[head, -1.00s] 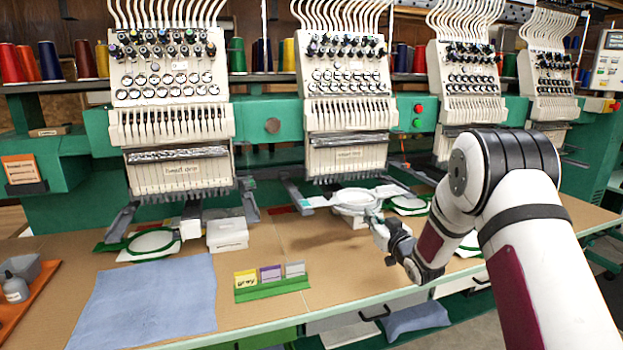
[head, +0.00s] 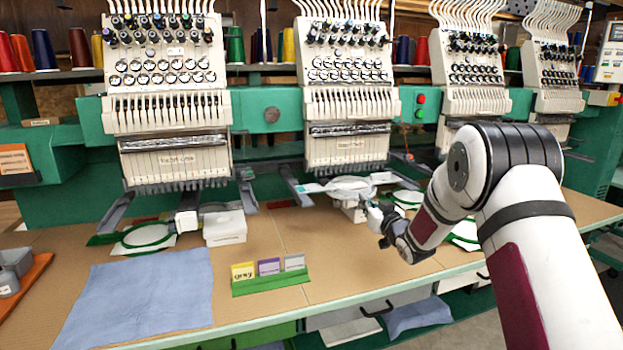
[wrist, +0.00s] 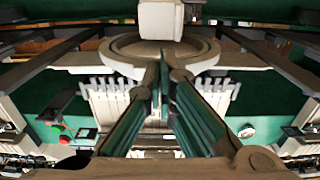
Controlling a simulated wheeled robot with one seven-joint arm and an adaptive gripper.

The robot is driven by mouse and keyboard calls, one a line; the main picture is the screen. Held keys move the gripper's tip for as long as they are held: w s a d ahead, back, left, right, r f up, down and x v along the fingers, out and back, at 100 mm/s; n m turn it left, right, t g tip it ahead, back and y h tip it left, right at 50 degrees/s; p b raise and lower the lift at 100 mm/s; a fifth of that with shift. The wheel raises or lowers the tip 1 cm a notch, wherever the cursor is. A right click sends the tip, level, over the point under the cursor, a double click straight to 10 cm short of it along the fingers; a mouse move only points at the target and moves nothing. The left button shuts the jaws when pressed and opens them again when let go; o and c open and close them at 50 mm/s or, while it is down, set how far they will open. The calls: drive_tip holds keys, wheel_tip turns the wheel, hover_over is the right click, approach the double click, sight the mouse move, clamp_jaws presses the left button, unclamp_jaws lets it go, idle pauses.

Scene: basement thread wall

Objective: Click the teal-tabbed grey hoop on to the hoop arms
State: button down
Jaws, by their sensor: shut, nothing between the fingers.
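The pale grey hoop (head: 350,188) lies roughly level below the second machine head, between dark hoop arms (head: 296,188). A teal tab (head: 311,187) shows at its left end, near the left arm. I cannot tell whether its ends are clicked on to the arms. My gripper (head: 371,212) is at the hoop's front right side. In the wrist view my gripper (wrist: 163,68) has its fingertips together at the ring's edge, nothing visible between them. The hoop's round ring (wrist: 118,50) spreads behind them. Touch between fingertips and hoop is unclear.
A green hoop (head: 146,236) sits at the first head, beside white boxes (head: 224,227). A blue cloth (head: 142,298) and a green card rack (head: 270,284) lie on the tan table (head: 330,262). The table is clear in front of my gripper.

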drive_tip(key=shift+b+x, duration=1.1)
drive_tip(key=shift+x, duration=0.35)
drive_tip(key=p+v, duration=0.2)
drive_tip(key=v, duration=0.5)
drive_tip(key=shift+p, duration=0.4)
drive_tip(key=s+d+r+m+g+h+p, duration=0.1)
drive_tip(key=s+d+r+g+h+p, duration=0.15)
drive_tip(key=s+r, duration=0.65)
drive_tip(key=s+d+r+m+g+h+p, duration=0.1)
drive_tip(key=s+d+r+g+h+p, duration=0.15)
drive_tip(key=s+r, duration=0.65)
drive_tip(key=s+a+m+g+p, duration=0.1)
drive_tip(key=s+g+p, duration=0.3)
drive_tip(key=s, duration=3.7)
drive_tip(key=a+g, duration=0.1)
drive_tip(key=g, duration=0.3)
drive_tip(key=shift+a+m+h+p, duration=0.3)
drive_tip(key=shift+a, duration=0.05)
drive_tip(key=shift+s, duration=0.1)
